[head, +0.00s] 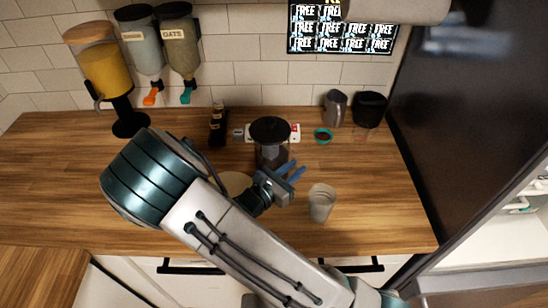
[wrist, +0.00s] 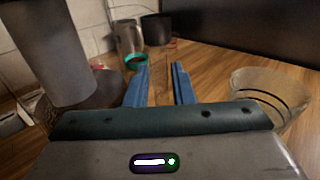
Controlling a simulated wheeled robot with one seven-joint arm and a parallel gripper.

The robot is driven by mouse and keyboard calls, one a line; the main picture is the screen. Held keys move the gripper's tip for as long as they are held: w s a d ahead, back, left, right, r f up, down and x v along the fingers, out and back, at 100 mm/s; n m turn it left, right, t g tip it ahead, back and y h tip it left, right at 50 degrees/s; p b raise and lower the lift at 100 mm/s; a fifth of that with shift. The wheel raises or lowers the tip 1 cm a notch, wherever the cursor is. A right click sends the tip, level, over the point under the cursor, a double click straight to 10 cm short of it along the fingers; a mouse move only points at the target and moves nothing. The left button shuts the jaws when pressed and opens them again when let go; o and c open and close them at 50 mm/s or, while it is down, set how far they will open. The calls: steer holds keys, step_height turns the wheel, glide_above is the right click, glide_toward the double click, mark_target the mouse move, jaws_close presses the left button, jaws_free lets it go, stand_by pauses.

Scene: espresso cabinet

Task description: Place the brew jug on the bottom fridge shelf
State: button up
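A dark see-through vessel with a round black lid (head: 270,131), which may be the brew jug, stands on the wooden counter behind my gripper (head: 290,171). My arm and gripper hide its lower part. A clear tapered cup (head: 321,203) stands to the right of my gripper; a clear vessel (wrist: 262,95) also shows at the right of the wrist view. I cannot tell for certain which vessel is the brew jug. In the wrist view, my gripper's blue fingers (wrist: 161,82) are apart with nothing between them. The fridge's pale interior (head: 490,243) shows partly at the right edge; its bottom shelf cannot be made out.
A metal pitcher (head: 336,107), a black container (head: 369,109) and a teal-rimmed bowl (head: 323,135) stand at the back right. Dispensers (head: 103,70) line the left wall. A tall dark panel (head: 470,110) borders the counter's right side. The left counter is clear.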

steer(key=shift+w+d, duration=0.15)
steer(key=shift+d, duration=0.05)
jaws_close()
steer(key=shift+r, duration=0.15)
